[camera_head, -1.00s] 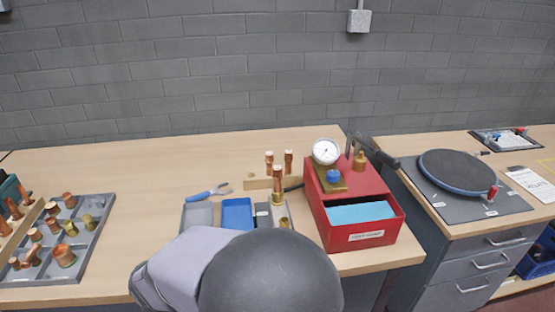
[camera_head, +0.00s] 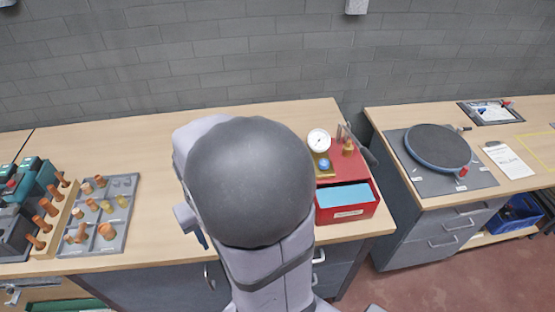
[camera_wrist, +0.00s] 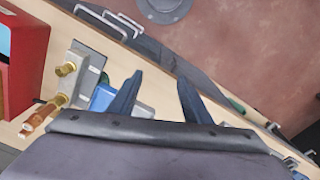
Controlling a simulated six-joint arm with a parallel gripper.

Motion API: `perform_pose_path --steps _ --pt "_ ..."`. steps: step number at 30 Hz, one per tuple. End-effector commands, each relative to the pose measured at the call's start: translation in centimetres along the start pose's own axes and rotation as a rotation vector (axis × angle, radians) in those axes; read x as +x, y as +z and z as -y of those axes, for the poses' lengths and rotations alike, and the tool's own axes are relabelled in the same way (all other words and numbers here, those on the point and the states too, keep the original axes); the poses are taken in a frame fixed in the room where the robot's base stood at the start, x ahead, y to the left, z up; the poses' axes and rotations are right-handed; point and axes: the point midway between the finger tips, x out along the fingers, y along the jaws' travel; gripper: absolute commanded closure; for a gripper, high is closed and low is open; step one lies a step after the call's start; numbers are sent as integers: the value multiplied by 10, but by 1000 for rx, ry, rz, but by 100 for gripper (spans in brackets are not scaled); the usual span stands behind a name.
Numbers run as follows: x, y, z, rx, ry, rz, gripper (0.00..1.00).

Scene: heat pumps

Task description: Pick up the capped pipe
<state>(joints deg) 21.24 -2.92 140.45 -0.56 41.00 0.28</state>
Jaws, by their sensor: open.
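My gripper (camera_wrist: 160,76) is open and empty in the wrist view, its two dark fingers spread apart. A copper pipe with a rounded end (camera_wrist: 42,115), probably the capped pipe, shows at the left of the wrist view, off to the left of the fingers and not between them. In the head view my arm hides this pipe and the tray, and I cannot clearly make out my fingers there.
A red box (camera_head: 348,214) with a gauge (camera_head: 319,141) stands right of my arm. At the left, a grey tray (camera_head: 128,183) holds several copper and brass fittings. The bench between is clear.

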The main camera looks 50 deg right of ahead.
Motion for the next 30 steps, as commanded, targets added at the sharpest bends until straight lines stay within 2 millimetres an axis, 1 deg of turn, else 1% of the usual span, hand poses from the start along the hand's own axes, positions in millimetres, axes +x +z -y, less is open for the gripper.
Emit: perform_pose_path --steps 1,2,4,5,6,8,9,12,15,18,22,26,30 --pt "8 -11 -20 74 4 -14 55" --pt "11 -18 -32 115 8 -25 55" --pt "17 -36 -64 215 19 -57 55" --pt "19 -43 -79 258 25 -73 55" --pt "20 -52 -100 316 35 -96 55" --pt "20 -66 -132 398 51 -135 55" --pt "18 -74 -153 450 64 -161 55" --pt "6 -92 -202 560 97 -235 55" --pt "-10 -107 -230 622 121 -294 55" --pt "-23 -117 -243 655 132 -333 55" --pt "-29 -122 -247 671 136 -352 55" --pt "-26 -123 -248 671 136 -349 55" --pt "-15 -126 -250 670 135 -348 55"
